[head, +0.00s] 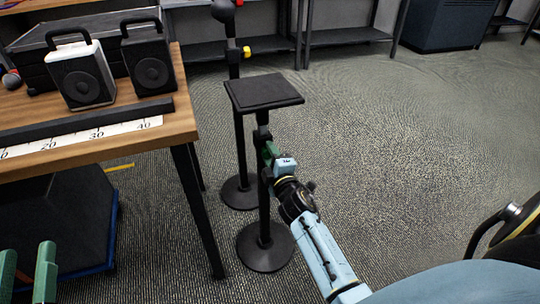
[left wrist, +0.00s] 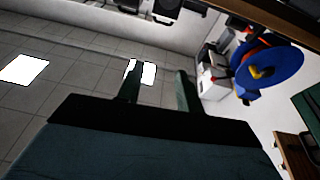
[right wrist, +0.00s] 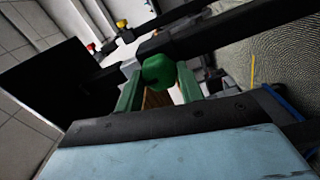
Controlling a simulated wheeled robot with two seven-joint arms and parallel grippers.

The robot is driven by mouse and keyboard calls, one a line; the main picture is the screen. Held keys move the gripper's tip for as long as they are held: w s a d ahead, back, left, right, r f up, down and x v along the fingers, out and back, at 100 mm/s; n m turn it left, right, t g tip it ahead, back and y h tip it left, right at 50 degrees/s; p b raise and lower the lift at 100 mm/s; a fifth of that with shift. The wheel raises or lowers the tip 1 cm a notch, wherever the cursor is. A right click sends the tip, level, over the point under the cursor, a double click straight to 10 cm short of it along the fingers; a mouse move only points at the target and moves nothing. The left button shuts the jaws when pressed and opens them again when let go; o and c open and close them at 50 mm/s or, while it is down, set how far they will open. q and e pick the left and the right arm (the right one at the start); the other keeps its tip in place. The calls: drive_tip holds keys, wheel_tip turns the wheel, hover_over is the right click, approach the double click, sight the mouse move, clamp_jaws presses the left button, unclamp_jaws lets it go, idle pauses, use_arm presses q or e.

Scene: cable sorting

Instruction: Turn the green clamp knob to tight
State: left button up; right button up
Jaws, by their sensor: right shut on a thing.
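The green clamp knob (right wrist: 158,70) sits on the black pole of a stand, between the green fingers of my right gripper (right wrist: 158,92) in the right wrist view. In the head view my right gripper (head: 272,156) reaches the stand's pole just below its flat black top plate (head: 264,92). The fingers are shut on the knob and hide most of it there. The knob's marks for tight or loose cannot be made out. My left gripper (head: 28,272) is at the lower left of the head view; its fingers stand apart and empty in the left wrist view (left wrist: 160,88).
A second stand (head: 238,190) with a yellow knob (head: 246,52) is close behind. A wooden table (head: 190,122) at left holds two speakers (head: 80,74) and a ruler strip (head: 110,132). Round stand bases (head: 264,262) rest on the carpet. Floor to the right is open.

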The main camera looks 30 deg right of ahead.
drive_tip(key=o, duration=1)
use_arm(q)
drive_tip(key=shift+d+r, duration=0.1)
drive_tip(key=shift+r, duration=0.1)
use_arm(e)
drive_tip(key=shift+s, duration=0.1)
use_arm(q)
wheel_tip(320, 180, down, 12)
drive_tip(key=s+a+g+y+p, duration=0.1)
drive_tip(key=a+g+y+p, duration=0.2)
drive_tip(key=g, duration=0.5)
drive_tip(key=shift+s, duration=0.4)
use_arm(e)
drive_tip(key=v, duration=1.3)
drive_tip(key=shift+s, duration=0.15)
